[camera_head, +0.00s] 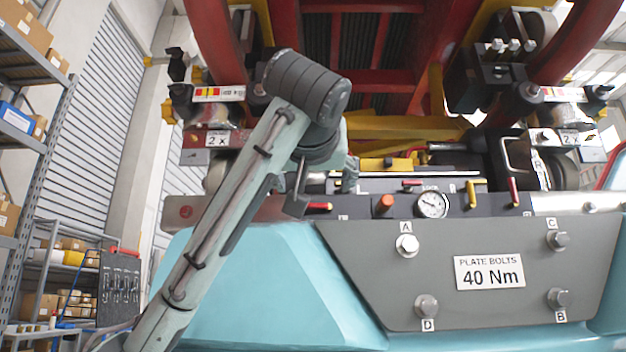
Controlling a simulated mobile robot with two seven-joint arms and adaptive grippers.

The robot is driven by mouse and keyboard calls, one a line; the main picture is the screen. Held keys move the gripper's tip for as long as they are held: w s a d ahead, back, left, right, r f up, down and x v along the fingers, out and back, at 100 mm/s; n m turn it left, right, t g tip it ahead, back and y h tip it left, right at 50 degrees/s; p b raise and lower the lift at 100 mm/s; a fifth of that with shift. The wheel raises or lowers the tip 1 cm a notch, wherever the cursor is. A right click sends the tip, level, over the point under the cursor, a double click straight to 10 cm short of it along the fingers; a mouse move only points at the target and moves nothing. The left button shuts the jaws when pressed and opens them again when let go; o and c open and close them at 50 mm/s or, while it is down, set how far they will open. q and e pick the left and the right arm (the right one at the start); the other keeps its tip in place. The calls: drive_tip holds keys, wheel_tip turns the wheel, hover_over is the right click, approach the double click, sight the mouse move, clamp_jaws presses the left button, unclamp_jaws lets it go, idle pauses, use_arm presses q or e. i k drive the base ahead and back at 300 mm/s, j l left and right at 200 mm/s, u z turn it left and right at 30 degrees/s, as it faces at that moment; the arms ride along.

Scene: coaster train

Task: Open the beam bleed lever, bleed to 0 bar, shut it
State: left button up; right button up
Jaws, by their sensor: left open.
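A dark valve panel (360,211) runs along the top of the grey bolt plate. It carries a round white pressure gauge (432,204); its needle is too small to read. Left of the gauge are an orange-red knob (385,204) and a red-handled lever (319,206) lying sideways. Right of it stand a yellow lever (471,192) and an upright red lever (514,191). A small red handle (412,183) lies above. I cannot tell which is the beam bleed lever. My left gripper (322,195) is open, close to the left red lever, partly hidden by my arm. My right gripper is out of view.
Below the panel is the grey plate (400,260) with bolts A to D and a 40 Nm sign (489,272). Red and yellow train framework (375,80) rises behind. Shelves with boxes (30,130) and a tool board (119,288) stand at the left.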

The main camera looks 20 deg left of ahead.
sight(471, 205)
drive_tip(key=k+l, duration=0.8)
drive_tip(key=l, duration=0.15)
